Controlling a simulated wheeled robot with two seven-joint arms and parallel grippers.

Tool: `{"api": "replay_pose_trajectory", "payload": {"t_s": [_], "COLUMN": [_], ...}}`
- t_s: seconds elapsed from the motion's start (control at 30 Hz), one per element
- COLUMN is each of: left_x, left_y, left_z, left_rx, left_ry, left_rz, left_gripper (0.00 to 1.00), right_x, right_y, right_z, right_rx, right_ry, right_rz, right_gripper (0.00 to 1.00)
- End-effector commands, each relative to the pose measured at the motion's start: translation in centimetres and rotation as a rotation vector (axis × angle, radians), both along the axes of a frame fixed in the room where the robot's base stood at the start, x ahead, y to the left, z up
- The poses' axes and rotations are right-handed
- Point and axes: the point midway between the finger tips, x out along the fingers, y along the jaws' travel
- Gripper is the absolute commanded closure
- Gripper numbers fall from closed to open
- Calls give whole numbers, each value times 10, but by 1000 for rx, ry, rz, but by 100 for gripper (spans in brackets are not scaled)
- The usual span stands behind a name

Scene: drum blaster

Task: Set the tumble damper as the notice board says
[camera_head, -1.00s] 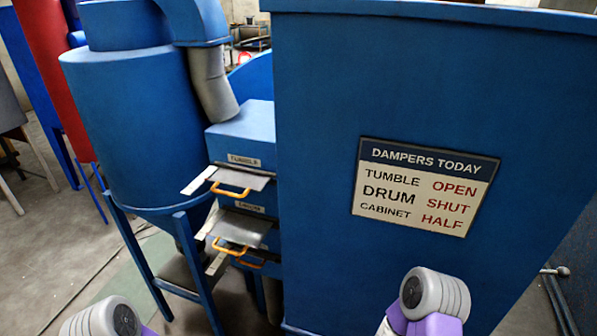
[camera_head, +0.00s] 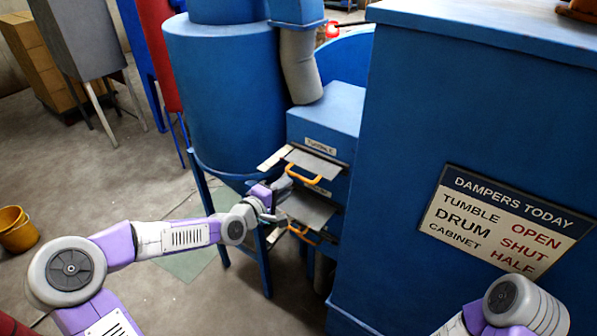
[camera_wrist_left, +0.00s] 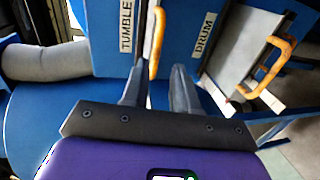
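The notice board (camera_head: 505,222) reads "DAMPERS TODAY": TUMBLE OPEN, DRUM SHUT, CABINET HALF. The tumble damper (camera_head: 316,163) is a grey plate with an orange handle (camera_head: 303,176), sticking out of the blue duct under a TUMBLE label. My left gripper (camera_head: 275,203) is just left of and below that handle. In the left wrist view the gripper (camera_wrist_left: 157,88) is open, its two grey fingers apart. The tumble handle (camera_wrist_left: 157,40) shows between and beyond the fingertips there; I cannot tell whether they touch. My right gripper is out of view.
The drum damper (camera_head: 308,210) sticks out just below, close to my left gripper; its handle (camera_wrist_left: 270,65) shows in the wrist view. A blue cyclone (camera_head: 225,95) on legs stands left, a blue cabinet (camera_head: 400,170) right. Open floor lies left, with a yellow bucket (camera_head: 18,230).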

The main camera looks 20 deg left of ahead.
Motion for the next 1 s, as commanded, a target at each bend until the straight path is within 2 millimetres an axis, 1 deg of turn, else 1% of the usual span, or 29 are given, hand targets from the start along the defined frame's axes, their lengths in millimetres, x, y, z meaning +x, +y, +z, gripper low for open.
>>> {"api": "replay_pose_trajectory", "payload": {"t_s": [0.03,0.1,0.3,0.63,0.8,1.0], "left_x": [2,5,24,61,69,70], "left_y": [1,0,-9,-22,-24,-24], "left_z": [5,6,0,-7,-9,-9], "left_rx": [-4,-9,-9,-10,-7,-7], "left_ry": [-8,-11,-11,-8,-8,-7], "left_rz": [4,4,1,2,4,5], "left_gripper": [71,71,71,71,71,71], "right_x": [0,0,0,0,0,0], "right_y": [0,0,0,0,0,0], "right_z": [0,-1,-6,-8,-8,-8], "right_rx": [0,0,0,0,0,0], "right_ry": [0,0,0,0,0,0], "right_rz": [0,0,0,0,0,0], "right_gripper": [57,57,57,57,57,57]}}
